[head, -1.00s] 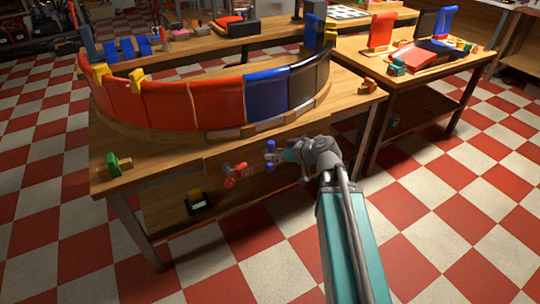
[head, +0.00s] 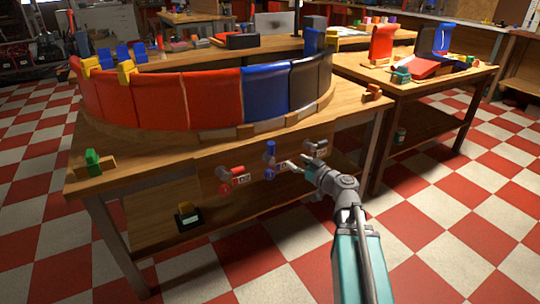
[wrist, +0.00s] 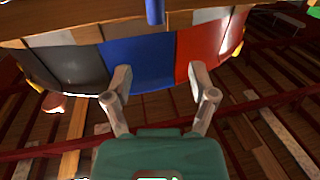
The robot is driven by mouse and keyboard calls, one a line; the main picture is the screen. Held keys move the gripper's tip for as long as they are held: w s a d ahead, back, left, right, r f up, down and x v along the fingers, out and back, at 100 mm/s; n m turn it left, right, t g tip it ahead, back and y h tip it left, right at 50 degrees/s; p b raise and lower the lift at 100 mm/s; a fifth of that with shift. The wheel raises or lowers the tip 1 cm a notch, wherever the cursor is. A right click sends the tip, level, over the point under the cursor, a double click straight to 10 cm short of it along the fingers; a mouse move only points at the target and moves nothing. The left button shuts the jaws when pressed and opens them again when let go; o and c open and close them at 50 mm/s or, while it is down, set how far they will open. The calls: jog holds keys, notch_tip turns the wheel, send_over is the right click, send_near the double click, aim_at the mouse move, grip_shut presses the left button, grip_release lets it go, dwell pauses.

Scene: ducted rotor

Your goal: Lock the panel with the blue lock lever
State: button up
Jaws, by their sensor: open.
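The blue lock lever (head: 269,150) is on the front face of the curved-panel table, its handle pointing up. In the wrist view the blue lever (wrist: 154,12) shows at the top edge, partly cut off. My gripper (head: 297,167) is open and empty, just to the right of the blue lever and apart from it. In the wrist view its two fingers (wrist: 160,70) are spread with nothing between them; the lever is beyond their tips. The blue panel (head: 265,92) stands in the curved row between a red panel (head: 213,97) and a dark panel (head: 309,82).
A red lever (head: 231,174) is left of the blue one and a dark grey lever (head: 315,148) is right of it, close to my gripper. A green block (head: 92,160) stands at the table's left corner. A second table (head: 450,78) is at the right. The checkered floor in front is clear.

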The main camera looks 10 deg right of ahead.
aim_at(272, 146)
jog(key=shift+d+f, duration=0.15)
jog(key=shift+d, duration=0.05)
jog(key=shift+w, duration=0.15)
jog(key=x, duration=1.3)
jog(key=shift+w+a, duration=0.2)
jog(key=shift+w, duration=0.1)
jog(key=c, duration=1)
jog(key=shift+a, duration=0.25)
grip_shut()
jog(key=shift+d, duration=0.1)
